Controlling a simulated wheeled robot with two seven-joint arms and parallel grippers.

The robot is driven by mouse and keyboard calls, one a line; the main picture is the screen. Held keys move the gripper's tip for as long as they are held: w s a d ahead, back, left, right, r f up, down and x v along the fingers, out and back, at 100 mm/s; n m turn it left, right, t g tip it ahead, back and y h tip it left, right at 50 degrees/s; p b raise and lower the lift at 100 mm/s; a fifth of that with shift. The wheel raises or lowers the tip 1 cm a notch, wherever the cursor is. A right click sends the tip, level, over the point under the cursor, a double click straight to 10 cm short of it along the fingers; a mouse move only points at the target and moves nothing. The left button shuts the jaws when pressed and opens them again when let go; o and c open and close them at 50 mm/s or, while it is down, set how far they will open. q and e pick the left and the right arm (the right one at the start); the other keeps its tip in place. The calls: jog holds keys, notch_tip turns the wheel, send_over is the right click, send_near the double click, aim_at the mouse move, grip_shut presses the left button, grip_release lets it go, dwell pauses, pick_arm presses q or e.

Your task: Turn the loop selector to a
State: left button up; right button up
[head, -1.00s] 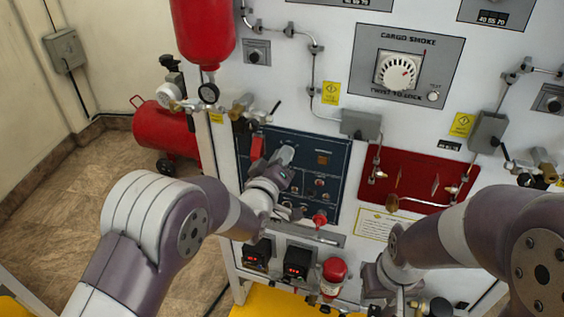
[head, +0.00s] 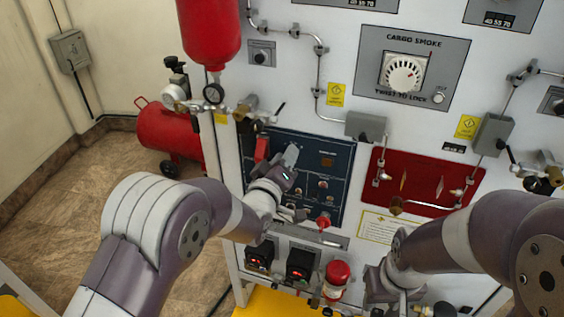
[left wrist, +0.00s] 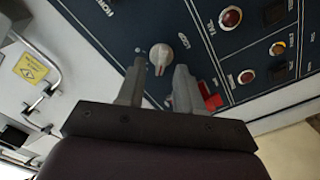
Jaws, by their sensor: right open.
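The loop selector appears to be the small pale round knob (left wrist: 160,54) on the dark blue panel (left wrist: 205,25) in the left wrist view. Its lettering is too small to read surely, so I cannot tell its setting. My left gripper (left wrist: 160,69) is open, with a finger on each side of the knob's near edge; contact is not visible. My right gripper (head: 384,296) is low at the bottom, partly hidden, and open.
A red guarded switch (head: 261,149) is close left of my left gripper. Red knob (head: 323,221) and black display boxes (head: 300,264) sit below. A red panel (head: 425,180) with valves is to the right, and the cargo smoke dial (head: 403,74) above.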

pick_arm(q)
jog(key=b+v, duration=0.2)
jog(key=v, duration=1)
jog(key=shift+s+b, duration=0.35)
jog(key=shift+b, duration=0.05)
jog(key=shift+a, duration=0.1)
jog(key=s+a+f+m+g+y, duration=0.1)
jog(key=s+f+m+g+y, duration=0.1)
jog(key=s+f+m+g, duration=0.3)
jog(key=s+a+f+g+y, duration=0.1)
jog(key=a+f+g, duration=0.15)
jog(key=f, duration=0.45)
jog(key=s+a+f+g+y, duration=0.2)
jog(key=s+a+g, duration=0.6)
jog(key=s+a, duration=0.2)
jog(key=shift+m+y, duration=0.3)
jog(key=shift+m, duration=0.1)
